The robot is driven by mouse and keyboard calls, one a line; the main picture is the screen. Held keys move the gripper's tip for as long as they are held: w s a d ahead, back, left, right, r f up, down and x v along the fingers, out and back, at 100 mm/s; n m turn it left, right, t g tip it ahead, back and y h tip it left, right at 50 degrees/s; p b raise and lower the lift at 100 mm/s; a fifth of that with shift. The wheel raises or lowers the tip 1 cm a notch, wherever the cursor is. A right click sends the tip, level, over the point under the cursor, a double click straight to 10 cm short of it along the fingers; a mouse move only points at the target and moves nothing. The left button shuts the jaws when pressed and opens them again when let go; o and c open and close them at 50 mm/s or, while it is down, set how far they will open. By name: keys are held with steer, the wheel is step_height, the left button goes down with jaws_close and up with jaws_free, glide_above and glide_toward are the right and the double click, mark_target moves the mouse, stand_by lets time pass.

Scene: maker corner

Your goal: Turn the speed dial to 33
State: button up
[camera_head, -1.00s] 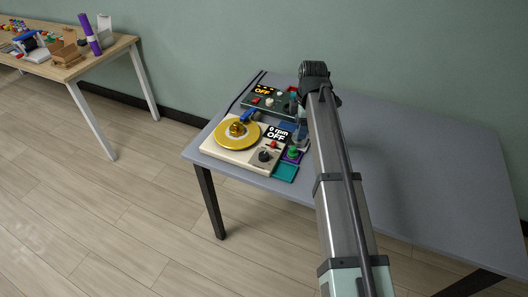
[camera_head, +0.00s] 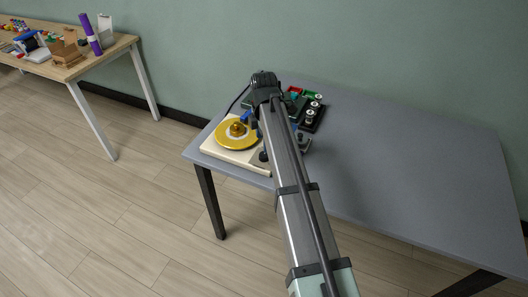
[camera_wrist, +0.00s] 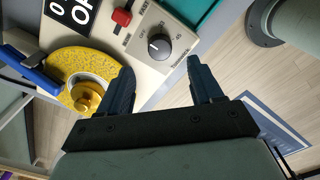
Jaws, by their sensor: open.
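The speed dial (camera_wrist: 160,47) is a dark round knob on the beige turntable base (camera_wrist: 178,20), seen at the top centre of the wrist view. Its white mark points up and left, toward the OFF label. My gripper (camera_wrist: 160,66) is open, with its two dark blue fingers apart and the dial just beyond and between their tips. Nothing is held. The black display (camera_wrist: 75,12) is partly cut off and shows part of OFF. In the head view the turntable base (camera_head: 233,156) is partly hidden by my arm.
A yellow platter (camera_wrist: 72,62) and a blue tonearm (camera_wrist: 28,68) lie left of the dial. A red switch (camera_wrist: 122,17) sits close to the dial. A teal tray (camera_wrist: 198,12) is beyond the base. The grey table (camera_head: 410,170) is clear to the right.

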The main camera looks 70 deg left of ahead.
mark_target(264, 155)
step_height(264, 155, down, 7)
steer(key=shift+r, duration=0.2)
steer(key=shift+c, duration=0.4)
steer(key=c, duration=1)
